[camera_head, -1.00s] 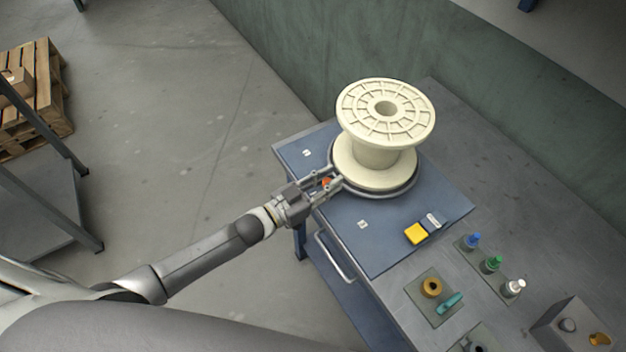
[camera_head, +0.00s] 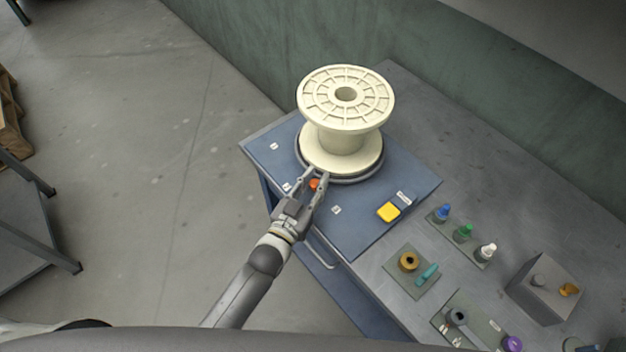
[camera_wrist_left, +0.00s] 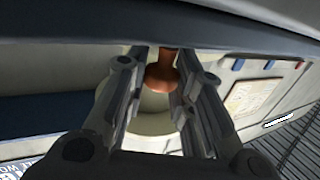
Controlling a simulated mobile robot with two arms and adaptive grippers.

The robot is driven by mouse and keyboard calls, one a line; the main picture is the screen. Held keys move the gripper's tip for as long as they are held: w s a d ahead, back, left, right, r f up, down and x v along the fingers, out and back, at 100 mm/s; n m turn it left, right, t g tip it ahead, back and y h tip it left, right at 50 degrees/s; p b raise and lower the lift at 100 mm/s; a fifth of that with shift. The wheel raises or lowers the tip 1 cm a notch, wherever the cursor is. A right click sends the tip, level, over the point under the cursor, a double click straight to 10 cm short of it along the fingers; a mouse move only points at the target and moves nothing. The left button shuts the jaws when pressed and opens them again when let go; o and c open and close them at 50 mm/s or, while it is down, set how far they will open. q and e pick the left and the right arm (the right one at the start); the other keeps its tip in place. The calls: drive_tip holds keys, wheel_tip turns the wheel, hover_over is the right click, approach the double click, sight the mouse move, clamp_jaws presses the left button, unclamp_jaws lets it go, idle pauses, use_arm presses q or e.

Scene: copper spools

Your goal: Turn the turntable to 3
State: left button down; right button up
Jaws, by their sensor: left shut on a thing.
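The turntable (camera_head: 340,179) is a dark round plate with a grey rim on the blue tabletop. A large cream spool (camera_head: 346,148) stands upright on it and hides most of it. An orange knob (camera_head: 314,184) is at the turntable's front-left edge. My left gripper (camera_head: 315,178) reaches in from the front and is shut on the knob, which shows between its fingers in the left wrist view (camera_wrist_left: 162,82). Small white labels lie around the turntable: a left one (camera_head: 274,146), a front-left one (camera_head: 286,187) and a front one (camera_head: 336,210). Their marks are too small to read.
A yellow block (camera_head: 388,212) lies on the blue top. Blue, green and white bottles (camera_head: 463,232), a brass ring (camera_head: 408,261) and a grey box (camera_head: 545,288) stand on the grey bench at right. A green wall runs behind. Open floor lies at left.

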use_arm(q)
drive_tip(key=c, duration=1.3)
unclamp_jaws()
drive_tip(key=shift+a, duration=0.1)
drive_tip(key=v, duration=1.2)
